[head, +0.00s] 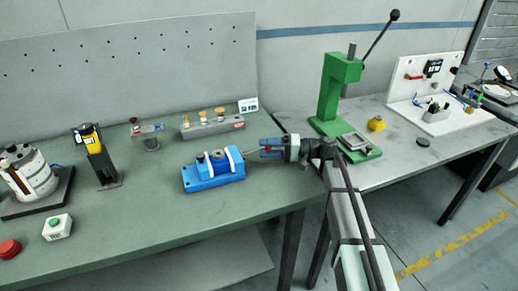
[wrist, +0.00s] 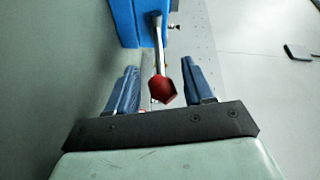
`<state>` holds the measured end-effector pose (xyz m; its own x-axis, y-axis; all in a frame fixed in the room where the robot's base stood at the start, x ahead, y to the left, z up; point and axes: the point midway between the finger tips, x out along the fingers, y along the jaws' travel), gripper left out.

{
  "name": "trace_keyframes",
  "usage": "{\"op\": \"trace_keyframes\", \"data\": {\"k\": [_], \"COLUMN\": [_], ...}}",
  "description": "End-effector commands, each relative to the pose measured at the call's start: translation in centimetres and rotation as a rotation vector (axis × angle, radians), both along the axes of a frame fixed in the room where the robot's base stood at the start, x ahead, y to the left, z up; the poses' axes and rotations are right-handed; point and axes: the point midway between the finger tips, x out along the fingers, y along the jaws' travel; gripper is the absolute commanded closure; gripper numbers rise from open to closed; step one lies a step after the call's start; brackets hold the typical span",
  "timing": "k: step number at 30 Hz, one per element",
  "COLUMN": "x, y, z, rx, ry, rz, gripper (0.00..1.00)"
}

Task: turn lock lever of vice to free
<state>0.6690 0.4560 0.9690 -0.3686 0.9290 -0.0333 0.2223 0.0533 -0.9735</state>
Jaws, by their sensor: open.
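The blue vice (head: 213,172) sits on the green bench in the head view, and part of its blue body (wrist: 127,20) shows at the top of the wrist view. Its lock lever (wrist: 158,50) is a silver rod with a red faceted knob (wrist: 165,90), pointing back toward my gripper. My gripper (wrist: 159,70) is open, with one blue finger on each side of the lever. The knob lies between the fingers, nearer the right one, with gaps visible on both sides. In the head view my gripper (head: 265,148) is just right of the vice.
A rack with orange-topped pieces (head: 212,124) stands behind the vice. A black stand with a yellow device (head: 98,160) is to the left. A green lever press (head: 340,95) stands on the grey bench behind my arm. The bench front before the vice is clear.

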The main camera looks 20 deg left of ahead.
Motion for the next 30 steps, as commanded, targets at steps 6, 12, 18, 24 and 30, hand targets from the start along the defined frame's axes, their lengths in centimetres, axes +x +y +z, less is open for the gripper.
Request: {"op": "trace_keyframes", "data": {"k": [6,12,18,24,30], "x": [-0.8,-1.1,-1.1,-1.1,-1.1], "y": [2.1,2.7,2.8,2.7,2.7], "z": [-0.1,-0.1,-0.1,-0.1,-0.1], "rx": [0.0,0.0,0.0,0.0,0.0], "ry": [0.0,0.0,0.0,0.0,0.0], "rz": [0.0,-0.001,-0.001,-0.001,-0.001], "gripper": [0.48,0.48,0.48,0.63,0.82]}}
